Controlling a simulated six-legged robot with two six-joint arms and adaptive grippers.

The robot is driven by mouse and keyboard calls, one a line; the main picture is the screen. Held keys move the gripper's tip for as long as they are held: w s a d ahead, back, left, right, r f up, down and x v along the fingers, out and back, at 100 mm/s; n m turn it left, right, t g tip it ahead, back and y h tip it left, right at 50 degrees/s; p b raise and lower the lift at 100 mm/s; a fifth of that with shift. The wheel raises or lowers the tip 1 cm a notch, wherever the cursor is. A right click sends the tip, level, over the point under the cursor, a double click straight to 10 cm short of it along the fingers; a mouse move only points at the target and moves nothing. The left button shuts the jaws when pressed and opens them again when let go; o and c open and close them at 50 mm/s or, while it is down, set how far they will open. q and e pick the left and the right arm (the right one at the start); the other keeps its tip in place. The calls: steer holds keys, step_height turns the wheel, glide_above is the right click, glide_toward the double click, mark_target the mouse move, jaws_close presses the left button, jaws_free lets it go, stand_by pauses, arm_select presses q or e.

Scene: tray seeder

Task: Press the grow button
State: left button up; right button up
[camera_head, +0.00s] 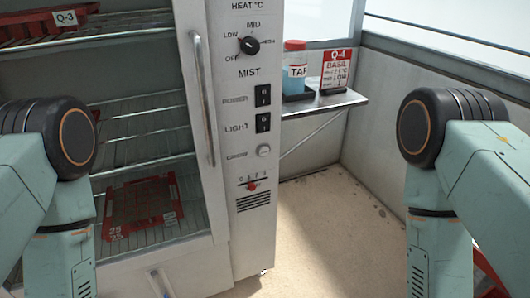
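The cabinet's narrow white control panel (250,75) stands near the picture's centre. A small round grey button (264,151) sits on it below the light switch (263,122). The label left of this button is too small to read, so I cannot tell whether it says grow. Above are the black heat knob (249,45) and the power switch (263,95). A red-knobbed slider (252,186) is below the button. Parts of both my arms show at the left and right edges, but neither gripper is in view.
The cabinet's glass door with a vertical handle (202,100) is left of the panel. Behind it are wire shelves, a red tray (142,212) and a red Q-3 tray (45,25). A wall shelf (325,103) holds a red-capped bottle (294,75) and a Q-4 card (337,72). Floor before the panel's right is clear.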

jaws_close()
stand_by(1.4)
